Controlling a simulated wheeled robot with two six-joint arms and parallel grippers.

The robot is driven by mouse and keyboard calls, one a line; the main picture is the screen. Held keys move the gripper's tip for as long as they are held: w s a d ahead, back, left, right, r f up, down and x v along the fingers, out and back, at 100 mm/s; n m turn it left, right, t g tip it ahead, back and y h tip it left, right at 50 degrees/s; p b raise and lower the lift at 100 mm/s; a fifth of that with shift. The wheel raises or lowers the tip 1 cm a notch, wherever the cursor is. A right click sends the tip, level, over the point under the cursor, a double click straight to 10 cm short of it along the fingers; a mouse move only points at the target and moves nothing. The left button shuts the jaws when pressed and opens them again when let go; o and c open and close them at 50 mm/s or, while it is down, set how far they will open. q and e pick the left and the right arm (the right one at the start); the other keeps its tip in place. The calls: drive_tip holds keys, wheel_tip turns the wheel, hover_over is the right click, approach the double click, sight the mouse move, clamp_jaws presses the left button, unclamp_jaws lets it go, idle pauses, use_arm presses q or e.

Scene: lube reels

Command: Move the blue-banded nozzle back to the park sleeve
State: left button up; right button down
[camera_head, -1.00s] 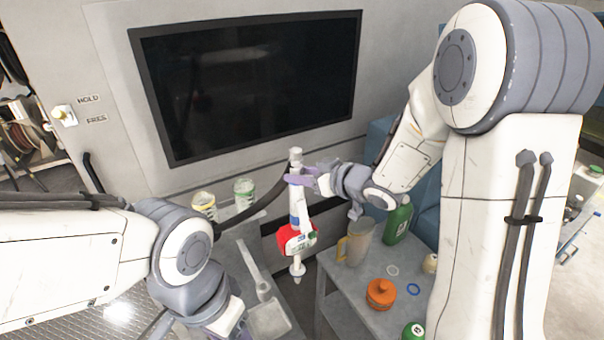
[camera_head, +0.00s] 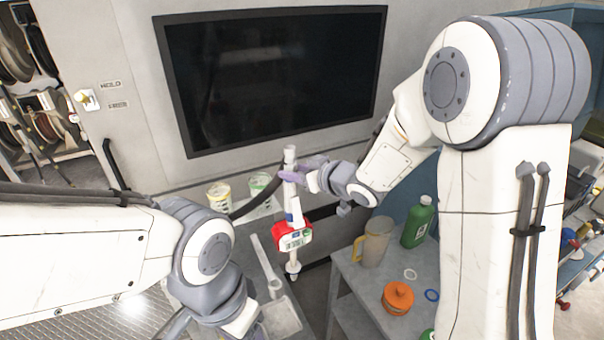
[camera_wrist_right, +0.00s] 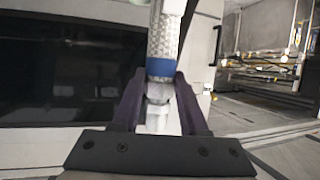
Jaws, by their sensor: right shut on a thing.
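The blue-banded nozzle (camera_head: 294,237) hangs nearly upright in the head view, with a pale shaft, a red middle part with a label and a pale tip at the bottom. My right gripper (camera_head: 290,177) is shut on its upper shaft. In the right wrist view its blue band (camera_wrist_right: 160,67) shows just above the dark fingers, below a grey braided hose part. My left gripper is partly cut off at the bottom of the head view, and its jaws cannot be read. I cannot pick out the park sleeve for certain.
Two tubs (camera_head: 219,196) stand below the dark screen (camera_head: 275,80). Hose reels (camera_head: 45,125) show at far left.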

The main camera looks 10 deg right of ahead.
drive_tip(key=w+a+f+b, duration=0.4)
drive_tip(key=a+f+b, duration=0.1)
drive_tip(key=a, duration=0.1)
drive_tip(key=shift+a+f+b, duration=0.2)
drive_tip(key=shift+f+b, duration=0.1)
drive_tip(key=shift+f, duration=0.05)
idle(0.7)
drive_tip(key=shift+f+b, duration=0.95)
drive_tip(key=shift+f, duration=0.25)
drive_tip(key=shift+f+b, duration=0.95)
drive_tip(key=shift+f, duration=0.2)
drive_tip(key=shift+f+b, duration=1.3)
drive_tip(key=shift+f, duration=0.35)
